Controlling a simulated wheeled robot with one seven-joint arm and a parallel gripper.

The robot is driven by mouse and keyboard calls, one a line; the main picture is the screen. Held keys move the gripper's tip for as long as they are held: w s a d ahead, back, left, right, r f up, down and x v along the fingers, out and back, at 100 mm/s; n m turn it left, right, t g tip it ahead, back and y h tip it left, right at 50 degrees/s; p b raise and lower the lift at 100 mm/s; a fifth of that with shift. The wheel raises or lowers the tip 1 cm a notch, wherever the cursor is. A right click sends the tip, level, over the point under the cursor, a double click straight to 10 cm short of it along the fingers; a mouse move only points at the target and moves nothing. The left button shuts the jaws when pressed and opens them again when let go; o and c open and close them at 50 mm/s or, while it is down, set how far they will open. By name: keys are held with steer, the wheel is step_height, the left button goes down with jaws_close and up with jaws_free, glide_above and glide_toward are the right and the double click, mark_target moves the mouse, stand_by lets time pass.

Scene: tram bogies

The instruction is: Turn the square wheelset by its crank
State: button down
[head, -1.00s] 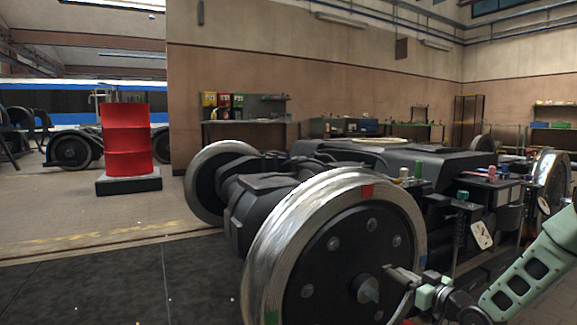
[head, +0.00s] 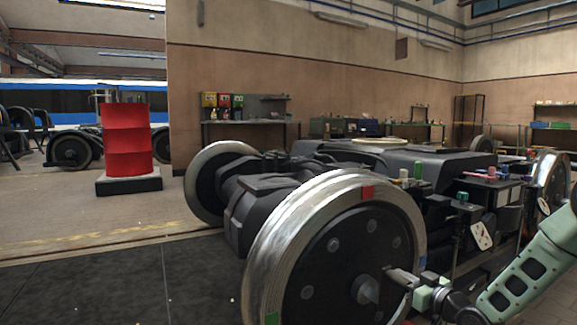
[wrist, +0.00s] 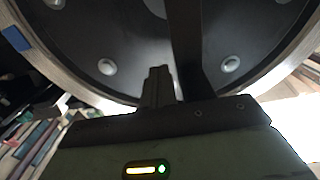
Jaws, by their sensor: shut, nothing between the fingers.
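The near wheel (head: 335,255) of a dark bogie stands in the front of the head view. It has a bright steel rim, a dark bolted disc and a pointed hub, with red, green and blue marks on the rim. My gripper (head: 392,272) is shut and empty at the disc's right side. In the wrist view its fingers (wrist: 159,78) point at the disc (wrist: 150,40). A dark bar (wrist: 186,45) runs close beside them, possibly the crank. I cannot tell whether the fingers touch it. I see no square shape on this wheel.
The bogie frame (head: 400,165) fills the space behind the wheel, with small coloured parts on top. A far wheel (head: 215,180) stands to its left. A red drum (head: 127,140) stands on a dark plinth. The floor at the left front is clear.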

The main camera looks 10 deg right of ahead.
mark_target(385, 275)
steer(key=shift+s+a+r, duration=0.1)
steer(key=shift+a+r, duration=0.1)
steer(key=shift+a, duration=0.2)
steer(key=shift+a, duration=0.1)
steer(key=shift+s+a+r+p, duration=0.1)
steer(key=shift+s+a+p, duration=0.1)
steer(key=shift+a, duration=0.2)
steer(key=shift+s+a+r+p, duration=0.1)
steer(key=shift+a+p, duration=0.1)
steer(key=shift+a, duration=0.2)
steer(key=shift+s+a, duration=0.1)
steer(key=shift+a, duration=0.05)
steer(key=shift+s+a, duration=0.25)
steer(key=shift+a, duration=0.55)
stand_by(0.3)
steer(key=shift+s+a+f, duration=0.2)
steer(key=shift+s+a, duration=0.1)
steer(key=shift+a, duration=0.45)
steer(key=shift+a, duration=0.1)
